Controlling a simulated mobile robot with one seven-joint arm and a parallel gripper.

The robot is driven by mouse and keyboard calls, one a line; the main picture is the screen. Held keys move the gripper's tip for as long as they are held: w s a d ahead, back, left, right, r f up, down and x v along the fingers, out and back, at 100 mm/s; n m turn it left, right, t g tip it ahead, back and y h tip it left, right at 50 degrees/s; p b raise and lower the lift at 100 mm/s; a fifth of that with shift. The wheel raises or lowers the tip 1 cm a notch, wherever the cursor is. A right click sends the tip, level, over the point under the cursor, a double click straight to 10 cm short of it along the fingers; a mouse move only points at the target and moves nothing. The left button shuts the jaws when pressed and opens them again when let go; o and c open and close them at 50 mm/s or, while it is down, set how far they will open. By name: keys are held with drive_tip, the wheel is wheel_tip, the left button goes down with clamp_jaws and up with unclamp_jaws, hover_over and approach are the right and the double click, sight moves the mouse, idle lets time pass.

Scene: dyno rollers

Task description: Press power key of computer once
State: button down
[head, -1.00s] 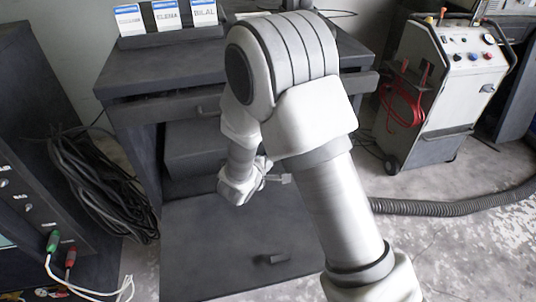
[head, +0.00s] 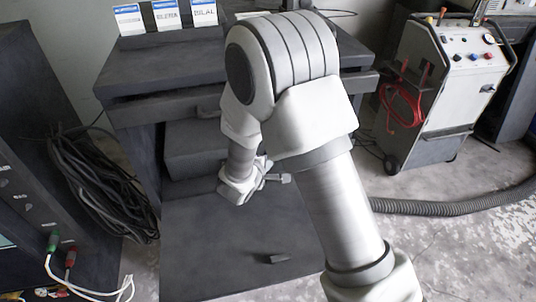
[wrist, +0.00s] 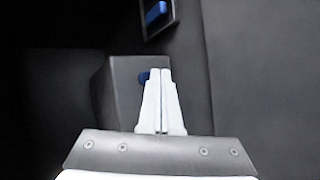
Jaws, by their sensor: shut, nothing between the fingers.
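The computer appears to be the dark grey box (head: 193,148) on the cabinet's inner shelf in the head view, partly hidden by my arm. In the wrist view a grey box face (wrist: 118,92) lies just beyond the fingers. A small blue key (wrist: 144,77) on it shows at the left of the fingertips and is partly covered by them. My gripper (wrist: 161,72) is shut and empty, its two pale fingers together. In the head view my gripper (head: 285,178) is in front of the cabinet's lower opening. I cannot tell whether the fingertips touch the box.
A second blue part (wrist: 157,12) sits in a dark frame at the top of the wrist view. The open cabinet flap (head: 220,235) with a handle lies below my gripper. Black cables (head: 100,185) hang at the left. A wheeled machine (head: 440,95) stands at the right.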

drive_tip(key=shift+w, duration=0.15)
drive_tip(key=shift+w+a+b, duration=0.1)
drive_tip(key=shift+w+b, duration=0.15)
drive_tip(key=shift+b, duration=0.2)
drive_tip(key=shift+w+a, duration=0.1)
drive_tip(key=shift+w, duration=0.3)
idle(0.3)
drive_tip(key=shift+s+b, duration=0.1)
drive_tip(key=shift+b, duration=0.25)
drive_tip(key=shift+s+f+b, duration=0.1)
drive_tip(key=shift+s+b, duration=0.25)
drive_tip(key=shift+b, duration=0.1)
drive_tip(key=shift+s+d, duration=0.2)
drive_tip(key=shift+s, duration=0.15)
drive_tip(key=shift+s+b, duration=0.1)
drive_tip(key=shift+b, duration=0.2)
